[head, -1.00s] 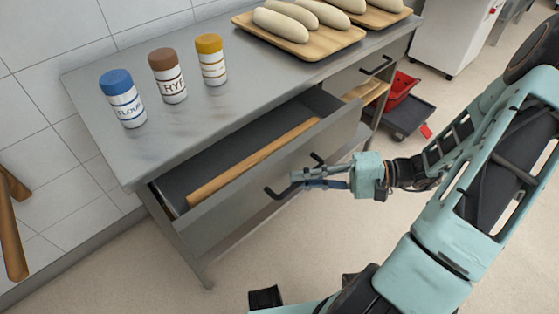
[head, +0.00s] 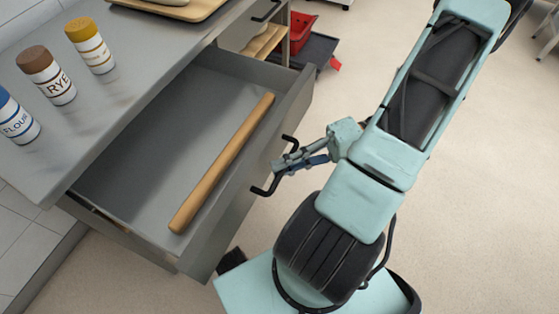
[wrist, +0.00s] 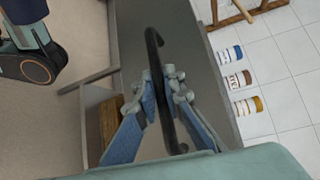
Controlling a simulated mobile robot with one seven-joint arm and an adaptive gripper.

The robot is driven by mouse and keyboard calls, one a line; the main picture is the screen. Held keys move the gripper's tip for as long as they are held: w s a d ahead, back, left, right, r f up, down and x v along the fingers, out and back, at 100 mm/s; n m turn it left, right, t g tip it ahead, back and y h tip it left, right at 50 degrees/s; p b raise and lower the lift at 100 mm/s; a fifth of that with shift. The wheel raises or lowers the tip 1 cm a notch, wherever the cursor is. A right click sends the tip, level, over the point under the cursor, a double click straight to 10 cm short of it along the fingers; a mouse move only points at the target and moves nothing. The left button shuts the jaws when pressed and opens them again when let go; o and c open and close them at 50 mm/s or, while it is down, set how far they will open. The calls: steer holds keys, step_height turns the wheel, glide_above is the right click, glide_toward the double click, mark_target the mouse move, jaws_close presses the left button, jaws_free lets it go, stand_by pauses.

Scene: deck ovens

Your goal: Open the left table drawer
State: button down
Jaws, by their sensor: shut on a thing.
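The left table drawer (head: 150,130) is pulled well out from under the steel table (head: 60,140) in the head view. A wooden rolling pin (head: 222,162) lies inside it. The black bar handle (head: 262,190) is on the drawer's front face. My gripper (head: 280,165) is at the middle of this handle. In the wrist view, the blue-padded fingers (wrist: 166,92) close around the dark handle (wrist: 155,60), one on each side. Part of the handle is hidden behind the fingers in the head view.
Jars labelled FLOUR (head: 18,122) and RYE (head: 48,76), and a yellow-lidded jar (head: 90,46), stand on the tabletop. A wooden board (head: 190,12) is at the back. A red bin (head: 292,24) is on the floor beyond the table. Open floor lies at the right.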

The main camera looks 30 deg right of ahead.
steer(key=c, duration=2)
jaws_free()
steer(key=shift+d, duration=0.1)
steer(key=v, duration=1.2)
steer(key=shift+r, duration=0.1)
